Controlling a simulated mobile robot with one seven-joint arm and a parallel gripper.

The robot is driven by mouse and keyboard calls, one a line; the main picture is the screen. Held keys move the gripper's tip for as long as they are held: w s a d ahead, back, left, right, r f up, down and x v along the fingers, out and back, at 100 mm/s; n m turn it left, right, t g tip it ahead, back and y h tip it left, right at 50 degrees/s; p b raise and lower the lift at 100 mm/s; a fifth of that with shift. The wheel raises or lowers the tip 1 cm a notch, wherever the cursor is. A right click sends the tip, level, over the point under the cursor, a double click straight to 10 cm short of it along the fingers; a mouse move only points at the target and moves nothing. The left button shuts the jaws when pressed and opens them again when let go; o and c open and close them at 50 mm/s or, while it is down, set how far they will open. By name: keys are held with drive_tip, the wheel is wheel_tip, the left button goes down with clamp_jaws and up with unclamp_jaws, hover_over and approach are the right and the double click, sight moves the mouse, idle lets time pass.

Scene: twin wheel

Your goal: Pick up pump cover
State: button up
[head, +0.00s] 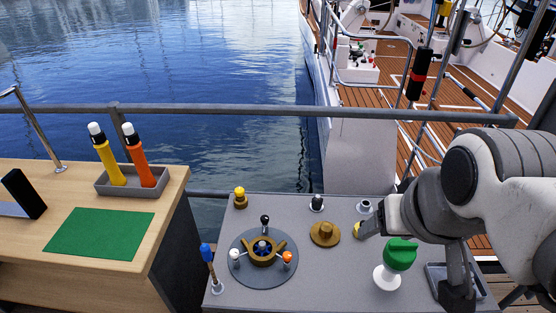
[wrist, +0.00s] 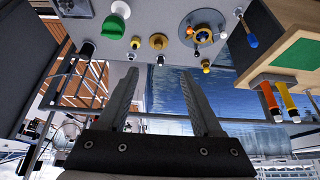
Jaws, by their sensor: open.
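The pump cover, which I take to be the round brass disc with a raised knob (head: 325,233), lies on the grey console to the right of the dial with handles. It also shows in the wrist view (wrist: 158,41), where the picture is turned about. My gripper (wrist: 160,73) is open, with its two long grey fingers spread and nothing between them. In the wrist view the cover appears beyond the fingertips, between their lines and apart from them. In the head view my arm reaches in from the right; its fingers are hard to make out there.
A round dial (head: 246,272) with several knobs sits left of the cover. A green-topped white knob (head: 400,255), a small yellow knob (head: 358,230) and a black knob (head: 317,203) stand close around it. A rail (head: 250,110) runs behind; a wooden table (head: 30,180) stands left.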

drive_tip(key=o, duration=0.4)
drive_tip(key=shift+w, duration=0.15)
drive_tip(key=shift+o, duration=0.4)
drive_tip(key=w+f+m+b, duration=0.2)
drive_tip(key=w+b, duration=0.1)
drive_tip(key=w, duration=0.3)
drive_tip(key=w+f+m+g+b, duration=0.1)
drive_tip(key=w+f+m+b, duration=0.1)
drive_tip(key=w, duration=0.4)
drive_tip(key=shift+w+a+f+g+b, duration=0.15)
drive_tip(key=shift+w+g+b, duration=0.15)
drive_tip(key=shift+w+b, duration=0.1)
drive_tip(key=m+g+h+b, duration=0.25)
drive_tip(key=m+b, duration=0.45)
drive_tip(key=b, duration=0.5)
hover_over(326, 226)
drive_tip(key=a, duration=0.2)
drive_tip(key=f, duration=3.9)
drive_tip(key=shift+s+d, duration=0.25)
drive_tip(key=shift+s, duration=0.15)
drive_tip(key=shift+b+x, duration=1.1)
drive_tip(key=shift+x, duration=1.9)
